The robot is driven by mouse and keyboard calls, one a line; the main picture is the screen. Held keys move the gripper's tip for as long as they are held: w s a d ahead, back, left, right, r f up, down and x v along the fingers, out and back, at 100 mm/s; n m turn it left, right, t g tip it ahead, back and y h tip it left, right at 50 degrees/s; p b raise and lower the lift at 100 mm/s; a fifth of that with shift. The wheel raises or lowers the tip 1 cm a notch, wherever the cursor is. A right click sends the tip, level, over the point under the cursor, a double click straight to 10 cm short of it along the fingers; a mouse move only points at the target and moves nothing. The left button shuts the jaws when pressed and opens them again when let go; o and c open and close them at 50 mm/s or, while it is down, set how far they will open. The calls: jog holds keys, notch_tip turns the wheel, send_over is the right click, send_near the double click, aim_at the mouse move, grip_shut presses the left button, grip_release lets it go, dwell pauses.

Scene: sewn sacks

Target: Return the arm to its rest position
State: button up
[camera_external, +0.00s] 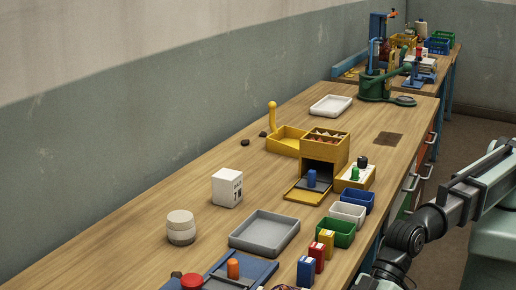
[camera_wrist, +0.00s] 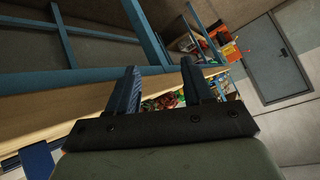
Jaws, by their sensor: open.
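My gripper (camera_wrist: 160,68) shows in the wrist view with its two blue-grey fingers apart and nothing between them. Behind the fingers are a blue table frame, a wooden top edge and some colourful items, tilted in the picture. In the external view my arm (camera_external: 405,238) is at the lower right, beside the front edge of the long wooden bench (camera_external: 150,235). The fingers cannot be made out there; the arm's lower end runs to the bottom edge of the picture.
On the bench are a grey tray (camera_external: 264,232), a white box (camera_external: 227,187), a yellow stand (camera_external: 325,150), small bins (camera_external: 337,232), coloured boxes (camera_external: 306,270) and a green press (camera_external: 377,87). A walkway (camera_external: 465,150) lies open right of the bench.

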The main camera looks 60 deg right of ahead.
jog(key=w+d+f+m+g+h, duration=0.1)
jog(key=w+d+f+m+h, duration=0.15)
jog(key=d+f, duration=0.75)
jog(key=w+d+f+m+h, duration=0.2)
jog(key=d+f+m+h, duration=0.3)
jog(key=f, duration=0.9)
jog(key=w+d+f+m+h, duration=0.1)
jog(key=w+d+f+h, duration=0.1)
jog(key=d+f, duration=0.5)
jog(key=w+d+f+h, duration=0.1)
jog(key=d+f, duration=0.2)
jog(key=d, duration=0.7)
jog(key=w+d+f+m+h, duration=0.1)
jog(key=w+d+f+h, duration=0.1)
jog(key=d+f, duration=0.5)
jog(key=s+d+f+m+g+h, duration=0.1)
jog(key=s+d+f+h, duration=0.1)
jog(key=d, duration=0.7)
jog(key=s+d+f+m+g+h, duration=0.1)
jog(key=s+d+f, duration=0.1)
jog(key=d, duration=0.7)
jog(key=s+d+f+m+g+h, duration=0.1)
jog(key=s+d+f+m+h, duration=0.1)
jog(key=d, duration=0.7)
jog(key=s+d+r+n+g+y, duration=0.2)
jog(key=s+d+g+y, duration=0.3)
jog(key=s, duration=0.6)
jog(key=shift+s+d+r+n+y, duration=0.15)
jog(key=shift+d+n+y, duration=0.25)
jog(key=shift+y, duration=0.95)
